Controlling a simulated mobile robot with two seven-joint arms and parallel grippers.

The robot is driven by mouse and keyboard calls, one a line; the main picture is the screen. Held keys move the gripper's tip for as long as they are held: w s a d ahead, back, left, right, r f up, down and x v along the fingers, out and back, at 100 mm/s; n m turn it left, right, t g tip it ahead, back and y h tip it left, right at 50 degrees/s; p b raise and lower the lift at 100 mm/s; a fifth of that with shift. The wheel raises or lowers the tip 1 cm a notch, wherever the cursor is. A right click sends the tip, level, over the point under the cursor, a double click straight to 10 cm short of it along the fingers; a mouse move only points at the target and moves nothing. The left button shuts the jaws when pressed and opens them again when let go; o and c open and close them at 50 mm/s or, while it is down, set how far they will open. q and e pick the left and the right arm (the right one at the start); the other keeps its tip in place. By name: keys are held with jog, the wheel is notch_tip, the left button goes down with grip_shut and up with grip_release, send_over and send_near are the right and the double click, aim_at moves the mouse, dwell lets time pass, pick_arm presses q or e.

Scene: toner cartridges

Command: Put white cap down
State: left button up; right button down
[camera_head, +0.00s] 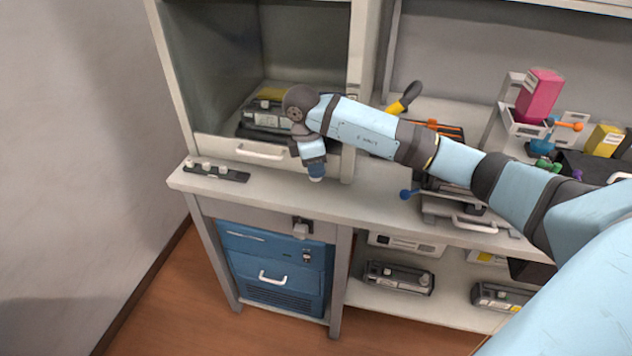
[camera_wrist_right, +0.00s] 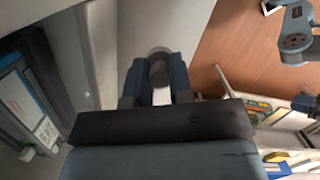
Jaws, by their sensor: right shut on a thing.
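My right gripper (camera_head: 316,176) points down over the front part of the counter, in front of the open cabinet compartment. In the wrist view its two blue fingers (camera_wrist_right: 159,80) are shut on a small rounded thing (camera_wrist_right: 158,62), taken to be the white cap. It looks grey in the shade there, and the head view does not show it clearly. A dark strip (camera_head: 235,176) with several small pale caps (camera_head: 207,168) lies on the counter to the left of the gripper.
A toner cartridge (camera_head: 265,116) sits inside the open compartment. A blue drawer unit (camera_head: 250,262) stands below the counter. More cartridges (camera_head: 398,278) lie on the lower shelf. Pink (camera_head: 540,92) and yellow (camera_head: 604,140) containers stand at the right. The counter between strip and gripper looks clear.

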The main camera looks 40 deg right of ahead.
aim_at(316, 193)
jog(key=shift+f, duration=0.5)
notch_tip(316, 193, down, 4)
jog(key=shift+r, duration=0.1)
jog(key=shift+w+d+f, duration=0.1)
jog(key=shift+d+f, duration=0.05)
jog(key=shift+f, duration=0.15)
jog(key=shift+f, duration=0.2)
jog(key=c, duration=1)
grip_release()
jog(key=shift+r, duration=0.1)
